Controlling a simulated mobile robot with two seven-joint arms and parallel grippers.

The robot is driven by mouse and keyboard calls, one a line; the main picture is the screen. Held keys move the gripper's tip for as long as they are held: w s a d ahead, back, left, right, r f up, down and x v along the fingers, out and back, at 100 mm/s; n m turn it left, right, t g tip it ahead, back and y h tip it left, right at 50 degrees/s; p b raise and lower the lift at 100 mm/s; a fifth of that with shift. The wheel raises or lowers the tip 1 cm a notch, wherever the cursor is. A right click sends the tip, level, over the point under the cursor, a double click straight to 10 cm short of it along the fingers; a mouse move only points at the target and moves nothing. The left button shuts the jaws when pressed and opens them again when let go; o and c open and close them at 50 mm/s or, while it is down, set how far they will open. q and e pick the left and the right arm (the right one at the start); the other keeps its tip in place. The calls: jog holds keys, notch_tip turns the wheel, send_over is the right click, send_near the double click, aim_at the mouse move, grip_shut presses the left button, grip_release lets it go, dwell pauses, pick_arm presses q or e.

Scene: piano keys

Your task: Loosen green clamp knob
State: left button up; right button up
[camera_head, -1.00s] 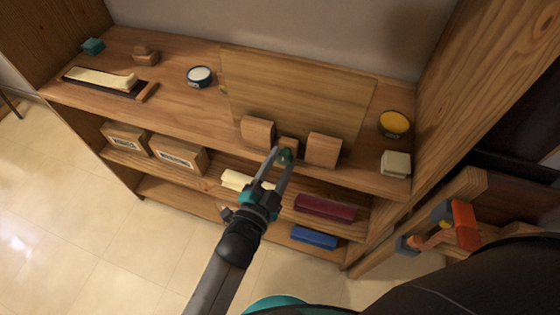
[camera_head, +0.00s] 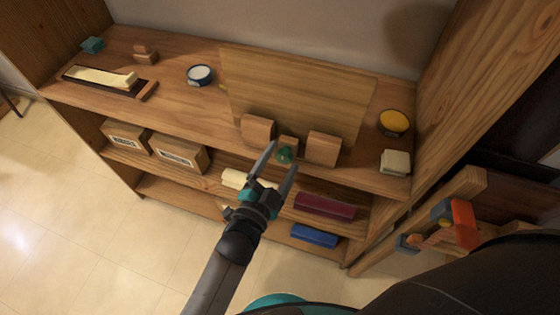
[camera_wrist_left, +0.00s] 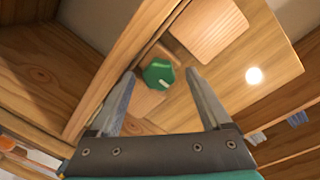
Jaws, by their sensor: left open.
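The green clamp knob (camera_head: 285,155) sits at the front edge of the top shelf, on a small wooden block between two larger blocks. In the left wrist view the knob (camera_wrist_left: 159,73) is a dark green faceted disc with a white mark. My left gripper (camera_head: 283,156) is open in front of the shelf edge. Its fingers point at the knob, one on either side, with clear gaps in the wrist view. Nothing is held. My right gripper does not show.
A flat wooden board (camera_head: 295,95) lies behind the two larger blocks (camera_head: 258,130) (camera_head: 323,148). A yellow-topped tin (camera_head: 394,122) and a pale block (camera_head: 395,162) stand to the right. Cartons (camera_head: 178,153) and a dark red item (camera_head: 324,206) are on the shelf below.

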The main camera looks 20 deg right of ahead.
pick_arm(q)
jog(key=p+v, duration=0.1)
jog(key=v, duration=1.4)
